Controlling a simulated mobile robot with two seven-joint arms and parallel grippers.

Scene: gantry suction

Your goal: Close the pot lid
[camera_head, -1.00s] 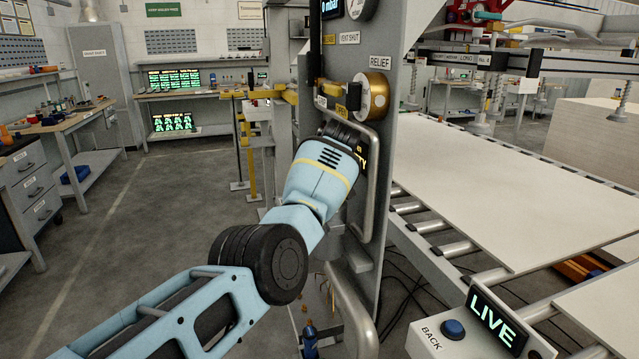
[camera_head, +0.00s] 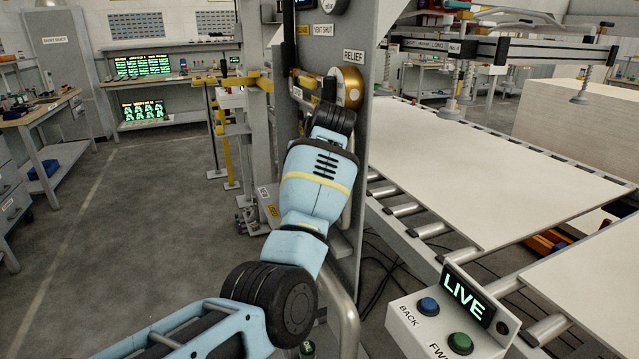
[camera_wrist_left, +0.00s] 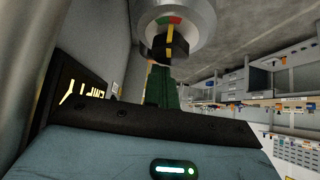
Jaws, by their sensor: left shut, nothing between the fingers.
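In the left wrist view, a grey metal cylinder (camera_wrist_left: 178,22) with red, green and yellow marks hangs at the top; it may be the pot, but I cannot tell pot from lid. My left gripper (camera_wrist_left: 162,72) has its dark green fingers together and pointing at the cylinder's lower part. I cannot tell whether they touch it. In the head view my left arm reaches up beside the grey panel, and its black wrist hides the fingers. No pot or lid can be clearly made out there. My right gripper is not in view.
The grey panel (camera_head: 372,60) carries a brass RELIEF fitting (camera_head: 347,88) just above my wrist. A lit EMPTY display (camera_wrist_left: 82,92) is at the left in the wrist view. A LIVE control box (camera_head: 455,320) and roller conveyor stand at right. The floor at left is clear.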

